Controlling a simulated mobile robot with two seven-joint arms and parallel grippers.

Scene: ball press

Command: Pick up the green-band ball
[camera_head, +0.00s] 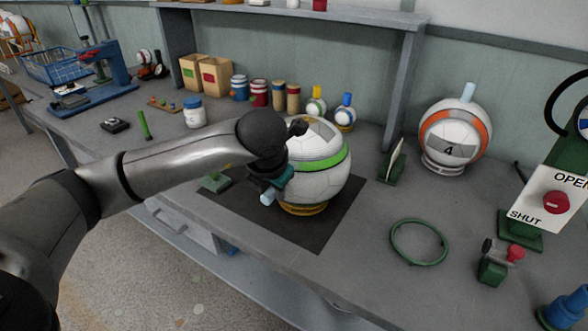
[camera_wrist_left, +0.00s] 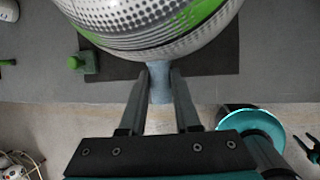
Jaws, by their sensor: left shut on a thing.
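The green-band ball (camera_head: 322,180) is large and white with a green stripe. It sits on a yellow ring stand (camera_head: 303,209) on a dark mat (camera_head: 322,235). In the left wrist view the ball (camera_wrist_left: 150,25) fills the top, just beyond the fingertips. My left gripper (camera_head: 268,189) is at the ball's front left side. Its two fingers (camera_wrist_left: 160,82) are shut on a light-blue peg (camera_wrist_left: 160,88) that reaches to the ball's edge. I cannot see a gap between ball and stand. My right gripper is not in view.
An orange-band ball (camera_head: 455,135) stands at the back right, with a green-based upright plate (camera_head: 393,163) left of it. A green ring (camera_head: 418,242) lies on the bench at right. An OPEN/SHUT panel (camera_head: 553,203) stands far right. Jars and small balls line the back.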

